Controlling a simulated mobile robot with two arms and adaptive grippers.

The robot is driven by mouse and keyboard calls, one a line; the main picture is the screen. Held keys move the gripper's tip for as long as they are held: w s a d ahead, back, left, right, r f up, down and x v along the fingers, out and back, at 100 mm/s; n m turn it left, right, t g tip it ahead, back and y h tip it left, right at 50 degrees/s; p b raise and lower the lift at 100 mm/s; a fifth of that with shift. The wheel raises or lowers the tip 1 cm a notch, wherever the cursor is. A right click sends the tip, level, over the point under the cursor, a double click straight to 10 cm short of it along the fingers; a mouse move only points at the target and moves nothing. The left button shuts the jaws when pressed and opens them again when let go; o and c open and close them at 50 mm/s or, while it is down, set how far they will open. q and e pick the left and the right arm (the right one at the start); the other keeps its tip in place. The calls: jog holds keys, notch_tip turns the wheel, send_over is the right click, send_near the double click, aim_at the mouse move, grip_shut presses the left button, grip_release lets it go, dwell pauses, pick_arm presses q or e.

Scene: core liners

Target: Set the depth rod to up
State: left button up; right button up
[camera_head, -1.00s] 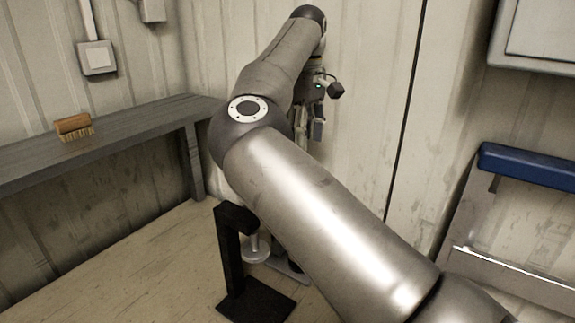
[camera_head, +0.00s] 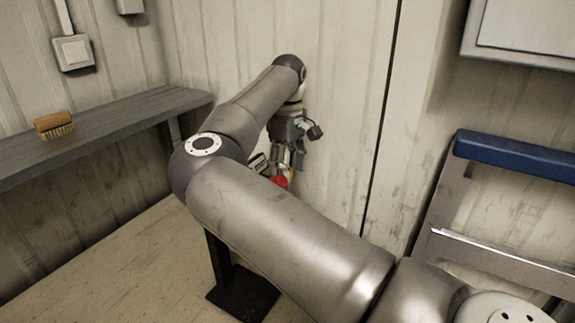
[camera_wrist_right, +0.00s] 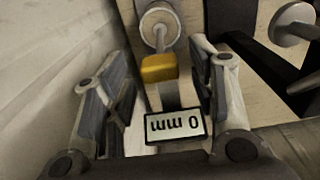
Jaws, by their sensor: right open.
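In the right wrist view, a yellow block (camera_wrist_right: 158,68) sits between the fingers of my right gripper (camera_wrist_right: 158,58). A pale metal rod with a round disc end (camera_wrist_right: 160,28) lies beyond the block; it may be the depth rod. A plate reading "0 mm" (camera_wrist_right: 175,125), upside down here, lies nearer the palm. The fingers are apart on either side of the block, with gaps showing. In the head view, my right gripper (camera_head: 283,160) is low by the back wall, beside a small red part (camera_head: 279,181) and a small plate (camera_head: 258,163). My arm hides most of the device.
A black stand (camera_head: 240,292) is on the floor, partly behind my arm. A grey bench (camera_head: 100,130) with a wooden brush (camera_head: 54,124) runs along the left wall. A blue-topped rack (camera_head: 520,160) is at right. A second metal disc (camera_wrist_right: 295,22) shows in the wrist view.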

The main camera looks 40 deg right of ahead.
grip_shut()
jog(key=shift+d+r, duration=0.1)
jog(key=shift+r, duration=0.95)
jog(key=shift+c, duration=1)
grip_release()
jog(key=shift+w, duration=0.1)
jog(key=shift+o, duration=1)
notch_tip(320, 180, up, 12)
